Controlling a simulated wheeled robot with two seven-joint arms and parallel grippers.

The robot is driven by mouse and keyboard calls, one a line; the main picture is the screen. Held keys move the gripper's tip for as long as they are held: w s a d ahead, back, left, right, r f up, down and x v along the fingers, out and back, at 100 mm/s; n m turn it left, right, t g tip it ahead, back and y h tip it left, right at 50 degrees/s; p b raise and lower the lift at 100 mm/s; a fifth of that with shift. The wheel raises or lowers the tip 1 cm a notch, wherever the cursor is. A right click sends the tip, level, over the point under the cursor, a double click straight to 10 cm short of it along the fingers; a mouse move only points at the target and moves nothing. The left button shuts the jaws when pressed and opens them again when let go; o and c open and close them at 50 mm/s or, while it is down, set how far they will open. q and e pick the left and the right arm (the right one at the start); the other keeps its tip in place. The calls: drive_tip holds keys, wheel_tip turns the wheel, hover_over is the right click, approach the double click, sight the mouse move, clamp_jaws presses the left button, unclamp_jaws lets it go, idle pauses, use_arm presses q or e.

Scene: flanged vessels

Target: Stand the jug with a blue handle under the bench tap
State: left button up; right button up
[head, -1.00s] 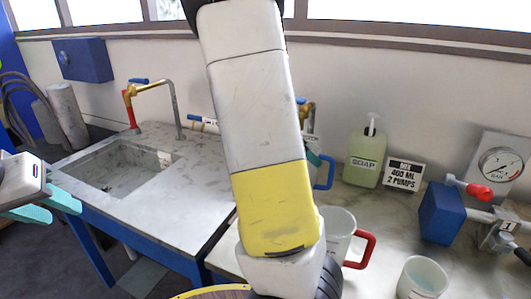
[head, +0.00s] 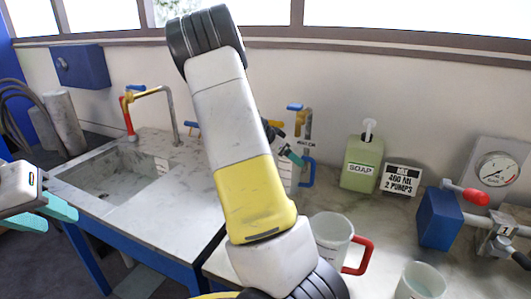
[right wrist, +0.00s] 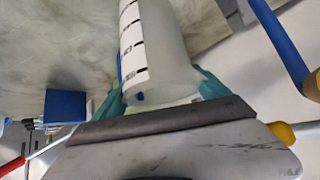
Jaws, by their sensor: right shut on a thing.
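The jug with a blue handle (head: 308,172) stands upright, mostly hidden behind my right arm in the head view. In the right wrist view its pale, graduated body (right wrist: 155,50) is between teal fingers. My right gripper (right wrist: 160,92) is shut on it; in the head view one teal fingertip (head: 293,157) shows against it. The bench tap (head: 306,118), with a blue lever, is just above and behind the jug. I cannot tell whether the jug's base touches the bench or is exactly below the outlet. My left gripper (head: 45,212) is open and empty at the left edge.
A jug with a red handle (head: 333,238) stands in front, near my right arm. A cup (head: 420,283), soap bottle (head: 362,163), sign (head: 401,179) and blue valve block (head: 438,218) with gauge (head: 497,169) are to the right. A sink (head: 115,178) with its own tap (head: 150,92) is left.

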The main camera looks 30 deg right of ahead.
drive_tip(key=shift+f, duration=0.1)
drive_tip(key=o, duration=1.9)
drive_tip(key=w+v, duration=0.1)
drive_tip(key=v, duration=1.1)
drive_tip(key=s+a+r+n+t+y, duration=0.1)
drive_tip(key=s+a+r+n+y, duration=0.1)
drive_tip(key=s+a+n, duration=0.4)
drive_tip(key=s+a+r+n+t+y, duration=0.2)
drive_tip(key=s+a+n+y, duration=0.3)
drive_tip(key=s+a, duration=0.5)
drive_tip(key=s+a+r+n+t+y, duration=0.2)
drive_tip(key=s+a+r+n+y, duration=0.1)
drive_tip(key=s+a+n, duration=0.4)
drive_tip(key=shift+s+a+r+y, duration=0.2)
drive_tip(key=shift+s+y, duration=0.1)
drive_tip(key=shift+s, duration=0.1)
drive_tip(key=shift+s+a+r+y, duration=0.2)
drive_tip(key=shift+s+y, duration=0.1)
drive_tip(key=shift+s, duration=0.1)
